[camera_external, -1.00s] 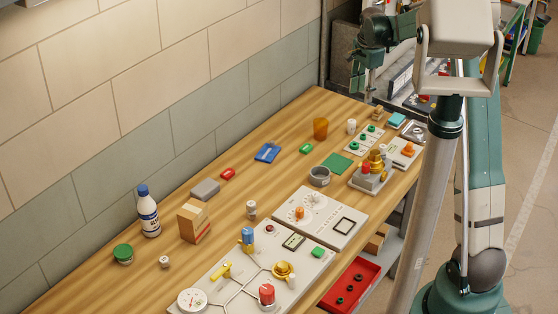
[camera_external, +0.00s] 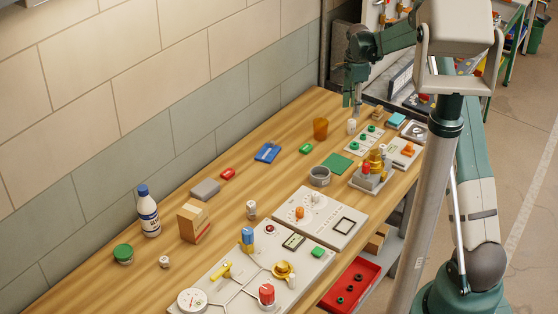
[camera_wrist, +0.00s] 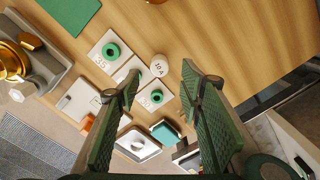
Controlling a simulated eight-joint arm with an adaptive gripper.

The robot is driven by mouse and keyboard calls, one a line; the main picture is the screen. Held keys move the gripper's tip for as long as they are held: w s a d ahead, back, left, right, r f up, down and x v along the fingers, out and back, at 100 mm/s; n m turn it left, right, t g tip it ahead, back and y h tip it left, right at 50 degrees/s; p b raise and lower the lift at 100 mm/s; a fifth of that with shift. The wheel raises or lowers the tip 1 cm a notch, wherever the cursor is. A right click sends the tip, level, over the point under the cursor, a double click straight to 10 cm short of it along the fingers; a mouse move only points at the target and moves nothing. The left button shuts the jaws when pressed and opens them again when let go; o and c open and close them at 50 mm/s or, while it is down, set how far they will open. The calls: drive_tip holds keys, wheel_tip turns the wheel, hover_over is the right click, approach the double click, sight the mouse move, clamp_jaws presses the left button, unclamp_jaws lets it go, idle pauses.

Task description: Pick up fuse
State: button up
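The fuse is a small white cylinder marked 10 A (camera_wrist: 158,67), standing upright in the wrist view. In the external view the fuse (camera_external: 351,126) stands near the far end of the wooden bench, beside a pale panel with green rings (camera_external: 362,138). My gripper (camera_external: 353,104) is above the bench there, pointing down. In the wrist view my gripper (camera_wrist: 161,76) has its two green fingers wide apart, with nothing held between them. The fuse appears between and just beyond the fingertips, and the gap to it cannot be judged exactly.
An orange cup (camera_external: 320,129) stands to the left of the fuse. A green square (camera_external: 337,164) lies nearby, and a brass valve fitting (camera_external: 376,163) stands closer to my base. A cyan box (camera_external: 396,120) is at the right. Bare wood lies beyond the fuse.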

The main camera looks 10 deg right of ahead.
sight(352, 121)
drive_tip(key=shift+f, duration=1.3)
drive_tip(key=shift+f, duration=2.6)
drive_tip(key=c, duration=1)
